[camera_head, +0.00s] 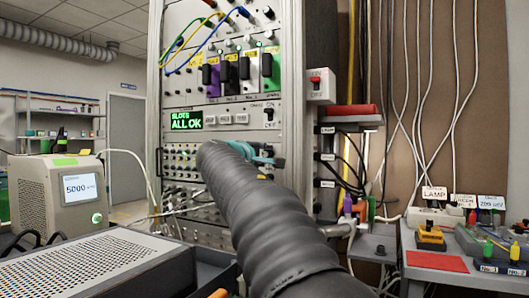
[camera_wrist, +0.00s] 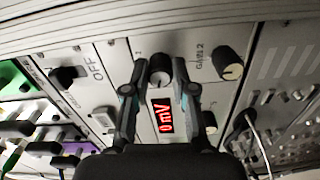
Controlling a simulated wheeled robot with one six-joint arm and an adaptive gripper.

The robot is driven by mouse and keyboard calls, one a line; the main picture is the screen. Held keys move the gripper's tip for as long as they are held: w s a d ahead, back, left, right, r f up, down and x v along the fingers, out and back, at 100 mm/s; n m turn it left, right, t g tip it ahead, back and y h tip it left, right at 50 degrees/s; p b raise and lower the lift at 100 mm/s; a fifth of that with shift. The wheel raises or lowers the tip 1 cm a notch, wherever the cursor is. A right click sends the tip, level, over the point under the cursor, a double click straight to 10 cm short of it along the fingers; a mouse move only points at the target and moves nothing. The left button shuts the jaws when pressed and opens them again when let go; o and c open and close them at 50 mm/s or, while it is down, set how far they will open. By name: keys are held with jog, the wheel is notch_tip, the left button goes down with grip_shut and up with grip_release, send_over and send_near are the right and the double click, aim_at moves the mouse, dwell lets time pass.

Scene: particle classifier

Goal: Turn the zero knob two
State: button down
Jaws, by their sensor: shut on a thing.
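In the wrist view, my gripper (camera_wrist: 160,68) has its fingertips on either side of a small dark knob with a pale face (camera_wrist: 160,79), and it is shut on this knob. I take it for zero knob two; its label is hidden. A red display (camera_wrist: 163,116) just below it, between the fingers, reads "0 mV". A black knob marked GAIN 2 (camera_wrist: 229,65) is to the right, clear of the fingers. In the head view, my gripper (camera_head: 266,156) reaches the front of the rack, and my arm hides the knob there.
A switch marked OFF (camera_wrist: 68,76) is left of my gripper, and a small knob (camera_wrist: 209,122) is close to its right finger. A cable (camera_wrist: 258,135) hangs at the right. In the head view, a green display (camera_head: 188,120) reads "ALL OK", with patch cables (camera_head: 205,35) above.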

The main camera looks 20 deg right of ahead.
jog(key=shift+n, duration=0.5)
jog(key=c, duration=0.9)
grip_release()
jog(key=shift+c, duration=0.2)
jog(key=v, duration=1.2)
